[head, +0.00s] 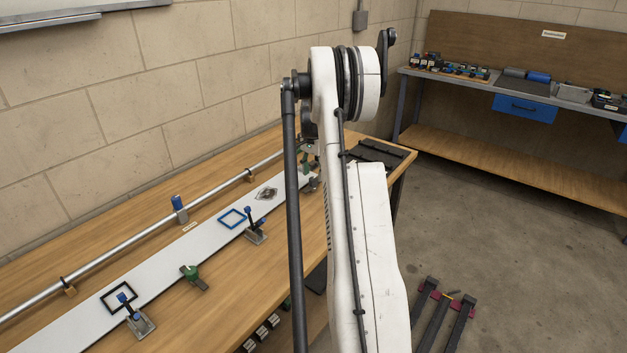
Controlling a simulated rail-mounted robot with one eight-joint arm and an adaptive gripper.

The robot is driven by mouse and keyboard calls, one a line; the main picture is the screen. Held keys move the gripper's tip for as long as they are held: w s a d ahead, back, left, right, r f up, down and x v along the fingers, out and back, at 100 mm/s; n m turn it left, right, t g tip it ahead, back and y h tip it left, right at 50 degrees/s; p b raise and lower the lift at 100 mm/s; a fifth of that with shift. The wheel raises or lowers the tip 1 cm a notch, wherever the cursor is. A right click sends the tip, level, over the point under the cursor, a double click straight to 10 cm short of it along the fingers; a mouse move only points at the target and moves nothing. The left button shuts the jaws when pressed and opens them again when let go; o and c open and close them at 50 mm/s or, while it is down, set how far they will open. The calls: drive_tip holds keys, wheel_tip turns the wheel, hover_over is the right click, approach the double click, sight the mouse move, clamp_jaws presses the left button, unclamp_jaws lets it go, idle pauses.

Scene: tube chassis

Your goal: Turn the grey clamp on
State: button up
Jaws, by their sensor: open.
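A white board (165,268) lies along the wooden bench. Two clamps with grey bases and upright blue handles stand at its front edge, a near clamp (140,322) by a black square outline and a farther clamp (255,234) by a blue square outline. A grey block with a blue top (180,209) sits on the metal pipe. I cannot tell which of these is the grey clamp. My gripper (309,148) is mostly hidden behind my own white arm, near the far end of the board. Its fingertips and anything between them are not clear.
The pipe (120,252) runs along the wall side, with copper-coloured holders (69,287). A green clamp (193,276) sits at the board's front edge. A black tray (378,152) lies at the bench's far end.

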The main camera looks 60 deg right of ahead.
sight(313, 178)
drive_tip(key=shift+f, duration=1.5)
clamp_jaws()
